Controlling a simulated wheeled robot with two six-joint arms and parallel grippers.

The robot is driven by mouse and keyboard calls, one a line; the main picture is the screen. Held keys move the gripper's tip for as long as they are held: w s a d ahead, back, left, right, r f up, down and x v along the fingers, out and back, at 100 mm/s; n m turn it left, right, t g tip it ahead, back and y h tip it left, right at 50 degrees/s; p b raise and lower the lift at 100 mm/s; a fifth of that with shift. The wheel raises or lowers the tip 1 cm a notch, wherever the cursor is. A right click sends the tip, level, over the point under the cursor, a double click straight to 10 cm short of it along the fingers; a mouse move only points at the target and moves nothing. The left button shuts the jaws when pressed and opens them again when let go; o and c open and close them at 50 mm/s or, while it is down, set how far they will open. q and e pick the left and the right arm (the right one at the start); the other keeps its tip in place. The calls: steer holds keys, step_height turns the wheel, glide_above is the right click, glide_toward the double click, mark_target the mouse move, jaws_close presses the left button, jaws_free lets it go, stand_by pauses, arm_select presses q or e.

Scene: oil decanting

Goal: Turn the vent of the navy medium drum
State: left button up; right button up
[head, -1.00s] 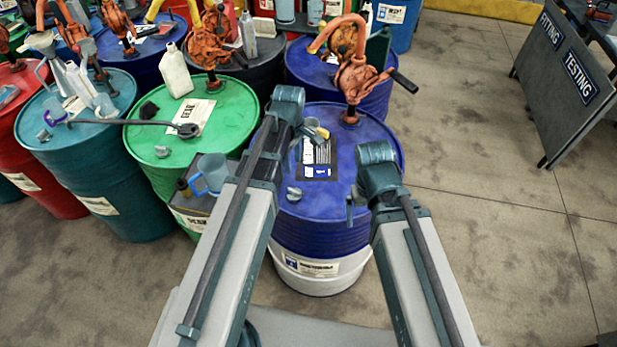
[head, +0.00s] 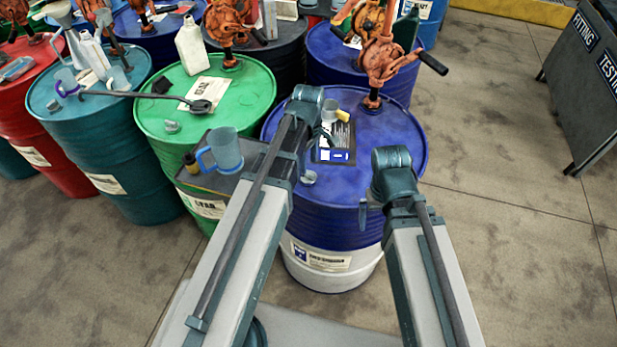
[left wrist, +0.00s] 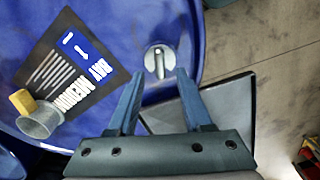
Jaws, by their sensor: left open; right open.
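The navy medium drum (head: 395,140) stands upright in front of me, blue with a white lower band. Its vent (head: 308,178) is a small silver cap with a raised bar, near the drum top's front left edge. In the left wrist view the vent (left wrist: 160,61) lies just beyond and between the open fingertips of my left gripper (left wrist: 159,75), with nothing held. In the head view my left arm hides much of that gripper. My right gripper (head: 363,214) is open and empty at the drum's front right; its fingers show only in part.
A dark label (left wrist: 70,68) and a small grey cup with a yellow part (left wrist: 38,118) are on the drum top. An orange pump (head: 385,62) with a black handle rises at its back. A blue jug (head: 222,150) stands at left.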

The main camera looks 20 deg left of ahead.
mark_target(308, 172)
arm_select(q)
step_height(308, 172, down, 5)
steer(key=b, duration=0.3)
steer(key=shift+r, duration=0.2)
jaws_close()
